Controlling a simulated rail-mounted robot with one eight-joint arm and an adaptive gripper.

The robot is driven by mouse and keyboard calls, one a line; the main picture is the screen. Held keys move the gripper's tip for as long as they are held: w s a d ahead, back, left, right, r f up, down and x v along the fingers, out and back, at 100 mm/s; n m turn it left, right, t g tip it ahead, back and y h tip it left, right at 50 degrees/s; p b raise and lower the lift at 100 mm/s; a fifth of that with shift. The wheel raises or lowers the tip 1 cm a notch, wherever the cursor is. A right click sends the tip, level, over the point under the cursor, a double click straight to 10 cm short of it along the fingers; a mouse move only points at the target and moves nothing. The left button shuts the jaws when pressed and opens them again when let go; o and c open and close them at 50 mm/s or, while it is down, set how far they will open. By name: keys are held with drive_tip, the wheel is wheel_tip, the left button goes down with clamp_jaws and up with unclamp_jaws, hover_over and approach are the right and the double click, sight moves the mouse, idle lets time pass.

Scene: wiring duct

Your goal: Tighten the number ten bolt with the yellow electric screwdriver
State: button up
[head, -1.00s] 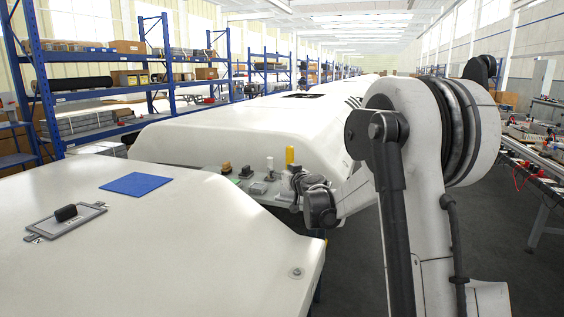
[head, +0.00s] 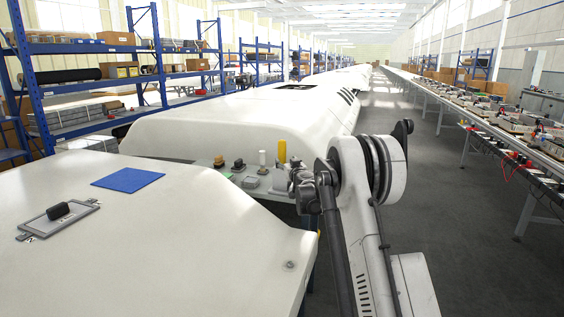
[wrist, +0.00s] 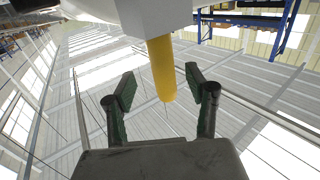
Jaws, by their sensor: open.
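In the wrist view, my gripper (wrist: 158,84) is open, with green-padded fingers spread apart. The yellow handle (wrist: 162,66) appears between the two fingers, with a gap on each side; I cannot tell how deep it is. A bolt-like fitting (head: 290,265) sits at the near corner of the white housing (head: 200,235). No number is readable on it.
A blue sheet (head: 128,180) and a plate with a black knob (head: 58,212) lie on the white housing. Long benches (head: 490,120) run along the right; the floor aisle between is clear.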

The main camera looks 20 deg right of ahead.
sight(283, 158)
drive_tip(key=shift+w+d+f+b, duration=0.1)
drive_tip(key=shift+w+b, duration=0.1)
drive_tip(key=shift+w, duration=0.85)
drive_tip(key=shift+w+d+b, duration=0.15)
drive_tip(key=shift+w+b, duration=0.05)
drive_tip(key=shift+w, duration=0.8)
drive_tip(key=shift+w+d+f+b, duration=0.1)
drive_tip(key=shift+w+b, duration=0.1)
drive_tip(key=shift+w, duration=0.85)
drive_tip(key=shift+r, duration=0.1)
drive_tip(key=shift+c, duration=0.4)
clamp_jaws()
